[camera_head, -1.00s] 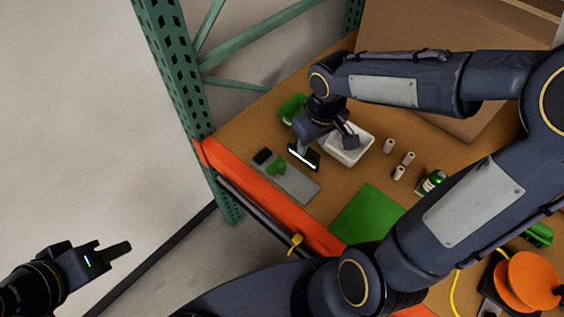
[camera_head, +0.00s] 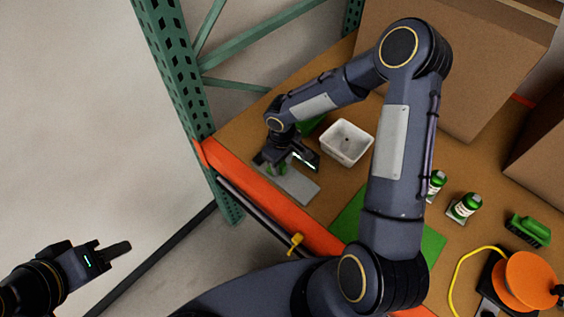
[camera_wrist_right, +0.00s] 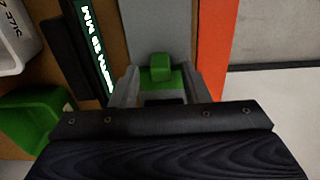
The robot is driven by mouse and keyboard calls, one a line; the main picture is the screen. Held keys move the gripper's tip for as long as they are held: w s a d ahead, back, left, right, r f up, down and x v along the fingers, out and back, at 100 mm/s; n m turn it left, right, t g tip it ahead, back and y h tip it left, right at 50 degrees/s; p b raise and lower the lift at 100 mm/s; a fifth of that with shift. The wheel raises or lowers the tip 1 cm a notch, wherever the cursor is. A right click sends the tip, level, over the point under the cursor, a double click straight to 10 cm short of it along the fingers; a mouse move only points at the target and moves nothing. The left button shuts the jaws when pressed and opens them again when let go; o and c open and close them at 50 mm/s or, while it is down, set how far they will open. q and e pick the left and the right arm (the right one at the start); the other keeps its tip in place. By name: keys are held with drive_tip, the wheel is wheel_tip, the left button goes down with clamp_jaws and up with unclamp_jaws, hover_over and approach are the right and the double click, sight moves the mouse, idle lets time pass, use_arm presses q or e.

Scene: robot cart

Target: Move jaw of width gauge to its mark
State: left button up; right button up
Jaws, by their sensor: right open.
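The width gauge is a grey plate (camera_head: 298,187) near the shelf's orange front edge, and its bare part also shows in the wrist view (camera_wrist_right: 156,28). Its green jaw (camera_wrist_right: 160,70) sits on the plate between the two fingers of my right gripper (camera_wrist_right: 162,85). The right gripper, also in the head view (camera_head: 277,168), is open and low over the gauge; I cannot tell if either finger touches the jaw. A dark display with lit characters (camera_wrist_right: 97,45) stands beside the plate. My left gripper (camera_head: 108,254) is away from the shelf at lower left, its opening unclear.
A white bin (camera_head: 347,142) and a green bin (camera_wrist_right: 35,112) stand close beside the gauge. A green post (camera_head: 185,90) rises at the left.

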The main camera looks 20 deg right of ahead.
drive_tip(key=shift+f, duration=0.45)
clamp_jaws()
drive_tip(key=shift+s+d+f+b, duration=0.1)
drive_tip(key=shift+s+d+b, duration=0.2)
drive_tip(key=shift+s+b, duration=0.25)
drive_tip(key=shift+s+d, duration=0.15)
drive_tip(key=shift+s, duration=0.2)
